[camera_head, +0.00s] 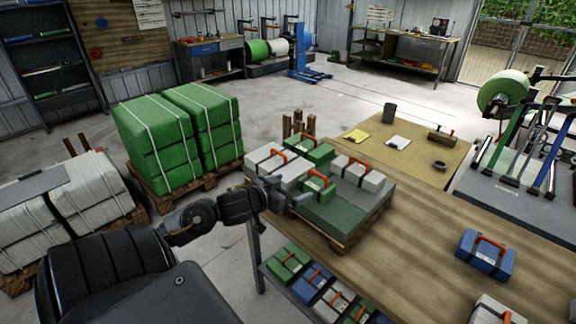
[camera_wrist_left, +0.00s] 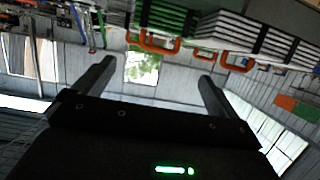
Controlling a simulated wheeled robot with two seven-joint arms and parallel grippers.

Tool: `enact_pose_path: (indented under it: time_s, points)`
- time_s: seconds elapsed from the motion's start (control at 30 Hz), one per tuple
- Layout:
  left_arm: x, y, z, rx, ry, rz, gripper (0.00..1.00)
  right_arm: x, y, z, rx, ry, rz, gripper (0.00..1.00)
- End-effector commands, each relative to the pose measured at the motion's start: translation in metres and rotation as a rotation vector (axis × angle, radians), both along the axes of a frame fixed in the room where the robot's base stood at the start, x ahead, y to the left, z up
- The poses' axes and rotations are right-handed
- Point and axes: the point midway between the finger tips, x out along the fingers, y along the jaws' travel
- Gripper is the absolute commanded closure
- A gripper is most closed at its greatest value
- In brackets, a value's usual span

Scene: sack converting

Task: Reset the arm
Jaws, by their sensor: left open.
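My left arm comes in from the left in the head view. Its gripper (camera_head: 296,196) is beside the near left side of the pallet stack on the wooden table, close to a green bundle with an orange handle (camera_head: 318,189). In the left wrist view the two fingers of the gripper (camera_wrist_left: 157,70) are spread apart with nothing between them. Green and white bundles with orange handles show upside down beyond them, at the top of that view. Whether the gripper touches the stack cannot be told. My right gripper is not in view.
The wooden table (camera_head: 440,235) holds a blue bundle (camera_head: 485,254) at the right; its middle is clear. More bundles sit on a shelf below its near edge. Green stacks (camera_head: 155,145) and white stacks (camera_head: 95,195) stand on floor pallets at the left.

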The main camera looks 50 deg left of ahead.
Motion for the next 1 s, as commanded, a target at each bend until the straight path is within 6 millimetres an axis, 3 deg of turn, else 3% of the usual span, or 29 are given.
enact_pose_path:
  time_s: [0.7,0.77,0.87,1.0]
  points:
    - [-0.006,-0.002,-0.002,0.001,0.007,0.003,0.03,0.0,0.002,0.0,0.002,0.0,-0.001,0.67]
    - [-0.01,-0.005,-0.011,0.005,0.028,0.012,0.03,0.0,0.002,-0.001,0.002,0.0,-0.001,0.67]
    - [-0.03,-0.019,-0.045,0.025,0.113,0.044,0.03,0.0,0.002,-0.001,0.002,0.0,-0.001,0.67]
    - [-0.084,-0.06,-0.112,0.07,0.341,0.076,0.03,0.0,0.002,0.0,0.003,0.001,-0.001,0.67]
